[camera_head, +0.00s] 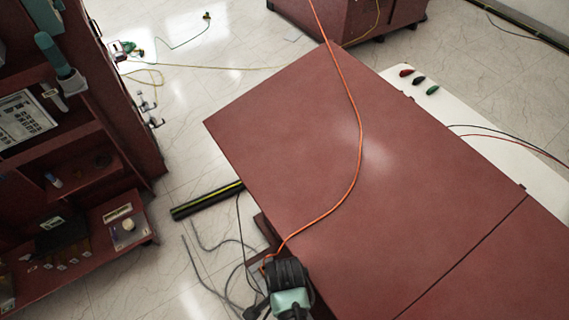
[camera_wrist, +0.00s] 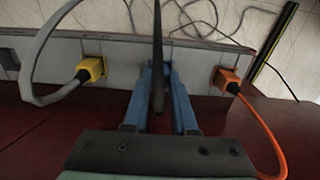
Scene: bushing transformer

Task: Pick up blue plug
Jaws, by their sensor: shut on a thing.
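My gripper (camera_wrist: 157,88) is in front of a grey socket strip in the wrist view, its two fingers close together. It is shut on the blue plug (camera_wrist: 167,78), which shows only as blue parts between and beside the fingers. A dark cable (camera_wrist: 157,45) runs from between the fingers to the top edge. I cannot tell whether the plug is still seated in the strip. In the head view my gripper is low at the table's left edge, with its fingertips hidden.
A yellow plug (camera_wrist: 91,69) with a grey cable sits in the strip to the left. An orange plug (camera_wrist: 226,80) sits to the right; its orange cable (camera_head: 360,130) crosses the red table top (camera_head: 300,120). Loose cables lie on the floor by a dark red shelf (camera_head: 75,170).

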